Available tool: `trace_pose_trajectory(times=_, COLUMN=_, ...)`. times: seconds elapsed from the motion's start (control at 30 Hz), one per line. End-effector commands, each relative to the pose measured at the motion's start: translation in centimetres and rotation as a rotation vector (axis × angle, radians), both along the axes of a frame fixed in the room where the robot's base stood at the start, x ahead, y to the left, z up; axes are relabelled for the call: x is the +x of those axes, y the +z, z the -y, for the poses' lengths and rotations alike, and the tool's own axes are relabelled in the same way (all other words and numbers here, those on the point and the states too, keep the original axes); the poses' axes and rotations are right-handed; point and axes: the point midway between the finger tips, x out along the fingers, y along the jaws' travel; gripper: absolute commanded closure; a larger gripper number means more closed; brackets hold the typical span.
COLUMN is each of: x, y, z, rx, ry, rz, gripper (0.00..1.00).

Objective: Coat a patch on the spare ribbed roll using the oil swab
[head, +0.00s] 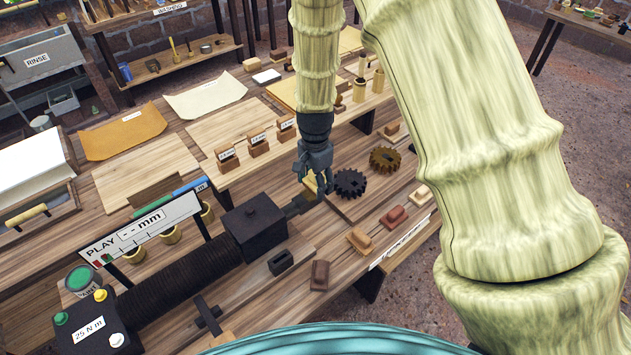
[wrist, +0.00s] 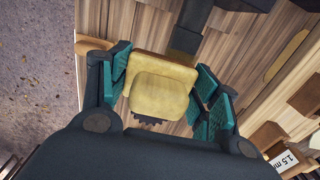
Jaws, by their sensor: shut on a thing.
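My gripper (head: 316,182) hangs over the workbench, beside a dark gear. In the wrist view its teal fingers (wrist: 163,82) are shut on a yellow block with a rounded pad, which looks like the oil swab (wrist: 158,97). Part of the swab also shows in the head view (head: 309,186), mostly hidden by the fingers. A dark ribbed roll (head: 172,287) lies on the bench at lower left, running between a black box and the torque unit. I cannot tell whether it is the spare one. The gripper is to the right of this roll and apart from it.
The black box (head: 253,226) stands just left of my gripper. A black gear (head: 349,184) and a brown gear (head: 385,159) lie to its right. Several small blocks, such as a reddish one (head: 393,217), line the front edge. A gauge sign (head: 146,228) stands above the roll.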

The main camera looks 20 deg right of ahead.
Motion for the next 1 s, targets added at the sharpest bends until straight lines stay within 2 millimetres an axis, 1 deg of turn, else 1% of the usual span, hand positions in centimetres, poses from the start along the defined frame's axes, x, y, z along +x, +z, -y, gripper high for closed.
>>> trace_pose_trajectory(times=0.17, x=0.0, y=0.1, z=0.0, rx=0.000, ry=0.000, rz=0.000, gripper=0.73)
trace_pose_trajectory(times=0.6, x=0.0, y=2.8, z=0.0, rx=0.000, ry=-0.001, rz=0.001, gripper=0.73)
trace_pose_trajectory(times=1.0, x=0.0, y=3.0, z=0.0, rx=0.000, ry=0.000, rz=0.000, gripper=0.73)
